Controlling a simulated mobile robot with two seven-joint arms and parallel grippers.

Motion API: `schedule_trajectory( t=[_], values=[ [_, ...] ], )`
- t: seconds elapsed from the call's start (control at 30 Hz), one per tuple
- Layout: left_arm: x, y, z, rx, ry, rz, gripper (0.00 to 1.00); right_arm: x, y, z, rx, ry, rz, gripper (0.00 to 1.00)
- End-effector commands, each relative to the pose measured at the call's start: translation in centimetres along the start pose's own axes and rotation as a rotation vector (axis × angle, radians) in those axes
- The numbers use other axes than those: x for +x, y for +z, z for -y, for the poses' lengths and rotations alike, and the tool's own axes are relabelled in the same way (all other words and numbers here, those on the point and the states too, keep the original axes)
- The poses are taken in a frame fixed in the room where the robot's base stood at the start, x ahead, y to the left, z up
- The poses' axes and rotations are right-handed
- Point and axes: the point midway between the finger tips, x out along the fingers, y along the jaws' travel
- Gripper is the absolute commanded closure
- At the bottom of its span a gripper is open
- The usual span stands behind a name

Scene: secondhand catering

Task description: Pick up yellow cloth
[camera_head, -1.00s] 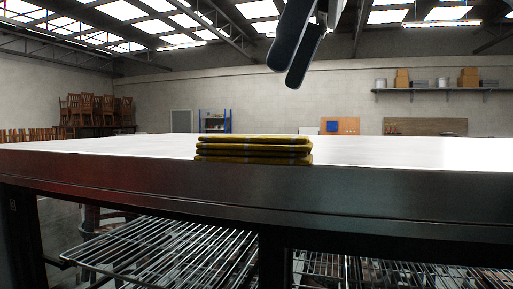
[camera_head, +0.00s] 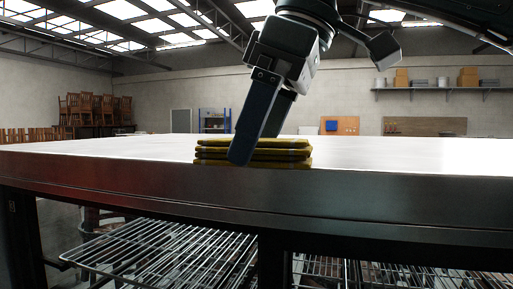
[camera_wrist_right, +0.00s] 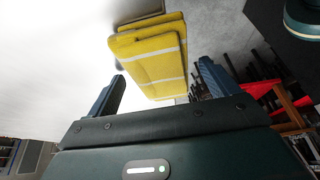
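The yellow cloth (camera_head: 290,153) is a folded stack of several layers with pale stripes. It lies at the front edge of the white-topped table (camera_head: 400,153). My right gripper (camera_head: 252,148) points down at it, and one finger covers part of its front in the head view. In the right wrist view the fingers (camera_wrist_right: 162,72) are spread apart. The cloth (camera_wrist_right: 150,55) shows between and beyond them, and I cannot tell whether either finger touches it. My left gripper is not in view.
The table has a metal front edge (camera_head: 400,200), with wire racks (camera_head: 170,250) below it. The tabletop around the cloth is clear. Stacked wooden chairs (camera_head: 95,109) and a wall shelf (camera_head: 440,89) are far behind.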

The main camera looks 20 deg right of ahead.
Motion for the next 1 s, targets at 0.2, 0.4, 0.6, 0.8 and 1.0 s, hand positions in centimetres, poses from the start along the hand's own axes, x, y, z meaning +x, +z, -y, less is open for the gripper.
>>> schedule_trajectory(
  t=[0.2, 0.4, 0.6, 0.8, 1.0],
  values=[
    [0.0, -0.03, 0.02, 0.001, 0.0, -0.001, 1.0, -0.03, -0.01, 0.01, 0.0, 0.0, 0.0, 0.32],
    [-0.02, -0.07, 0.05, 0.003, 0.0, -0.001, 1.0, -0.04, -0.01, 0.01, -0.001, 0.0, 0.0, 0.48],
    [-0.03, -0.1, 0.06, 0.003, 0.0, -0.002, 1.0, -0.06, -0.02, 0.02, -0.001, 0.0, 0.0, 0.61],
    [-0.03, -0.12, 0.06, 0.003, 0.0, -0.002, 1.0, -0.09, -0.04, 0.01, -0.001, 0.0, 0.0, 0.61],
    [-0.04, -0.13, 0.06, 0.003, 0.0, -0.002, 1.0, -0.78, -0.27, -0.03, -0.007, -0.002, -0.001, 0.61]
  ],
)
